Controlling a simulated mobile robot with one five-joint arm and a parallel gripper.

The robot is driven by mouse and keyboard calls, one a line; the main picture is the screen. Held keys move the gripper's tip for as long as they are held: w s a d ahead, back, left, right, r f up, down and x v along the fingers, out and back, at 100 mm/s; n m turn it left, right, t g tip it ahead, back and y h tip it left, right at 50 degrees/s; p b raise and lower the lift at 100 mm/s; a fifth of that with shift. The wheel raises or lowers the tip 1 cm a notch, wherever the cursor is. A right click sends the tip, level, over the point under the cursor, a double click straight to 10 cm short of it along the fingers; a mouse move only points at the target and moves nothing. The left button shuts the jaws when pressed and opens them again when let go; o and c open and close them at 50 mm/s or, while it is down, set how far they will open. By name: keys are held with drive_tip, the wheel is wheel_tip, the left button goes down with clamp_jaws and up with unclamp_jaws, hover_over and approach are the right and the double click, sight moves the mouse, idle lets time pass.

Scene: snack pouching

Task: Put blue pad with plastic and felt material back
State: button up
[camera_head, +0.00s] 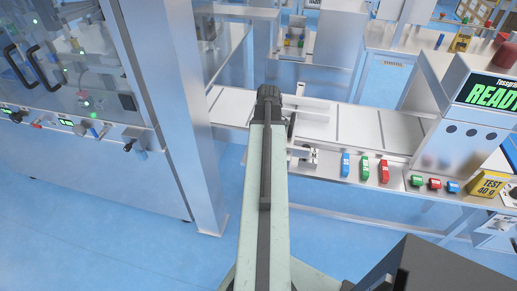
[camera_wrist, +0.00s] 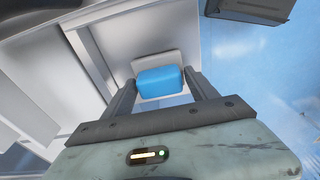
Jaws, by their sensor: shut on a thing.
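My gripper (camera_wrist: 160,82) is shut on the blue pad (camera_wrist: 161,81), which sits between its two fingers in the wrist view. The pad is a small bright blue block with rounded edges. In the head view my arm reaches forward to the conveyor, and the pad cannot be made out there.
The conveyor (camera_head: 357,127) runs across the middle. Blue (camera_head: 346,164), green (camera_head: 365,168) and red (camera_head: 384,171) pieces stand along its front edge. A checkweigher display (camera_head: 490,92) reads READY, above a yellow TEST box (camera_head: 487,186). A metal post (camera_head: 190,110) stands left. Blue floor is clear at lower left.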

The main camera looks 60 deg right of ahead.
drive_tip(key=shift+f, duration=0.2)
drive_tip(key=o, duration=1.5)
drive_tip(key=shift+r, duration=0.1)
drive_tip(key=r+p, duration=0.4)
drive_tip(key=s+r+p, duration=0.1)
drive_tip(key=r+p, duration=0.7)
drive_tip(key=shift+s+d+r, duration=0.1)
drive_tip(key=shift+s+d, duration=0.1)
drive_tip(key=shift+s, duration=0.05)
